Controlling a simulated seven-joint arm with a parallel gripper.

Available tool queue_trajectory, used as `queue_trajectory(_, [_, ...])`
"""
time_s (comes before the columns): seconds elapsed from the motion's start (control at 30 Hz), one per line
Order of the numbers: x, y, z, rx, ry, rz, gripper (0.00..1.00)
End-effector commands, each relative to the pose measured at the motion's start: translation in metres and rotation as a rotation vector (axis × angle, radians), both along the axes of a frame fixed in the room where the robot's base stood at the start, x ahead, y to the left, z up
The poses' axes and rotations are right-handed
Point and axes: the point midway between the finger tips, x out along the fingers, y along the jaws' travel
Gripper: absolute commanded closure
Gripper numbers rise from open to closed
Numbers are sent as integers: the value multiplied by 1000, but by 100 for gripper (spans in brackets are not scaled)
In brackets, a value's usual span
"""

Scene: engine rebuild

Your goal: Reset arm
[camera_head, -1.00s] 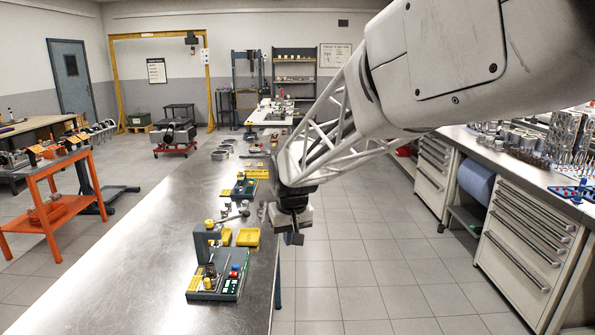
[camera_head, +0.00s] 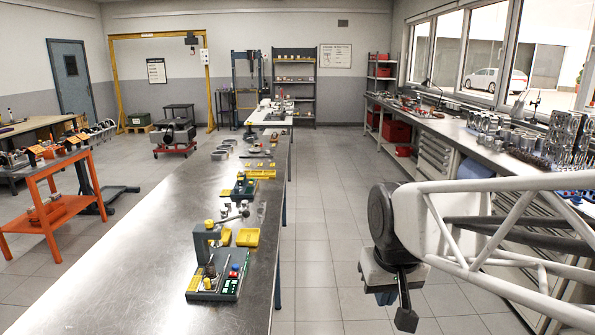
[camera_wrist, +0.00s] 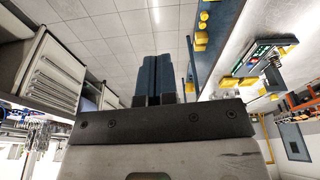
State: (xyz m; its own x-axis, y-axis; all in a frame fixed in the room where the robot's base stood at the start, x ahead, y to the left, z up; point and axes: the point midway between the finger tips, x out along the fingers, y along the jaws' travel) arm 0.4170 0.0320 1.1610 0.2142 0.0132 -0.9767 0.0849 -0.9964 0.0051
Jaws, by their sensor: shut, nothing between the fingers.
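My gripper (camera_head: 395,300) hangs over the tiled floor to the right of the long steel workbench in the head view, clear of everything. In the wrist view the two dark blue fingers (camera_wrist: 158,78) sit side by side with their faces together and nothing between them. My arm's white lattice link comes in from the right edge of the head view.
The steel workbench (camera_head: 130,260) carries a green-and-grey tool tray (camera_head: 218,275), a yellow tray (camera_head: 247,237) and small parts. An orange cart (camera_head: 55,210) stands at left. A counter with grey drawers (camera_head: 433,157) lines the right. The aisle floor (camera_head: 325,230) is free.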

Motion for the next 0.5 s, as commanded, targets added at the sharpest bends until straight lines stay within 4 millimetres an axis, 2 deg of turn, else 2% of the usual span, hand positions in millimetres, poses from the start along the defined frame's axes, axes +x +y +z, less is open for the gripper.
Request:
queue_trajectory(0.03, [-14, -6, -1, 0, -4, -14, 100])
queue_trajectory(0.2, [-55, -22, -9, 0, -10, -56, 100])
queue_trajectory(0.4, [-89, -33, -18, 0, -16, -92, 100])
queue_trajectory(0.5, [-97, -35, -21, 0, -17, -102, 100])
